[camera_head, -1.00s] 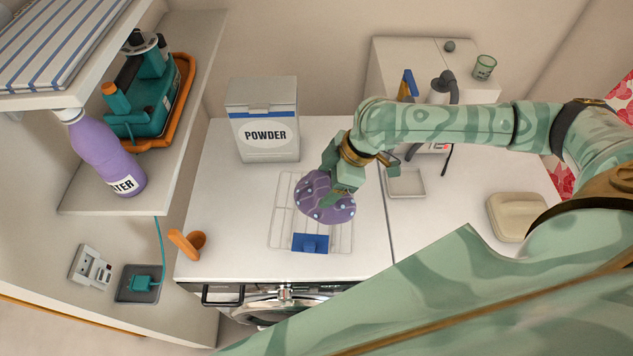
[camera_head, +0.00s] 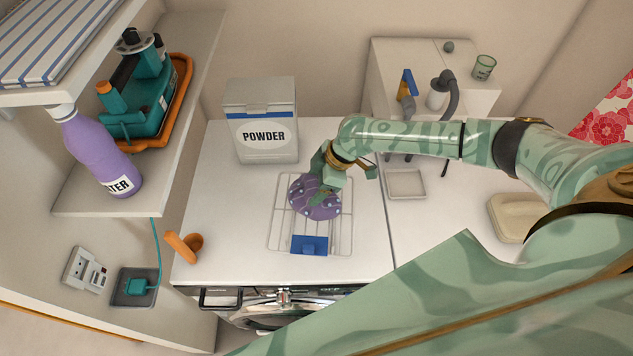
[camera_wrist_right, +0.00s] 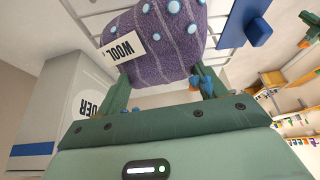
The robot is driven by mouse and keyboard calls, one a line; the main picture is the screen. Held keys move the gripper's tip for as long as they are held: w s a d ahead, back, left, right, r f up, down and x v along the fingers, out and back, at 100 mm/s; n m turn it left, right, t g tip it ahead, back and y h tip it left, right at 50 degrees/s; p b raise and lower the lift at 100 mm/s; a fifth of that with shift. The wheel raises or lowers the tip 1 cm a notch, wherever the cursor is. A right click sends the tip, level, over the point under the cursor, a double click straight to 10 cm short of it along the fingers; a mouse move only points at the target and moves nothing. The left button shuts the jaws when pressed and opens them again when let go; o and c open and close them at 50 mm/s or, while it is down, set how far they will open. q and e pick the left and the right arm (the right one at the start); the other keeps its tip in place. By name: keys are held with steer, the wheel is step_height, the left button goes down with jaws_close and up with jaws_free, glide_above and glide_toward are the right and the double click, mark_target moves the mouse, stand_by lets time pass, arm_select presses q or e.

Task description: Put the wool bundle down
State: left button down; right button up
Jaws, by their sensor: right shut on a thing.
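The wool bundle (camera_head: 315,197) is purple with pale blue dots. It is at the wire rack (camera_head: 342,228) on the white counter, and I cannot tell whether it touches the rack. In the right wrist view the bundle (camera_wrist_right: 165,45) carries a white label reading "WOOL". My right gripper (camera_head: 322,190) is shut on the bundle from above; its fingers also show on either side of the bundle in the right wrist view (camera_wrist_right: 165,88). My left gripper is not in view.
A blue block (camera_head: 309,245) sits at the rack's front edge. A powder box (camera_head: 262,120) stands behind to the left. An orange scoop (camera_head: 185,246) lies at the left counter edge. A small tray (camera_head: 405,184) is right of the rack.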

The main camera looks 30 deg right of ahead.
steer(key=o, duration=1.7)
steer(key=shift+f, duration=0.1)
steer(key=v, duration=1.2)
steer(key=shift+p, duration=0.4)
steer(key=shift+a, duration=0.15)
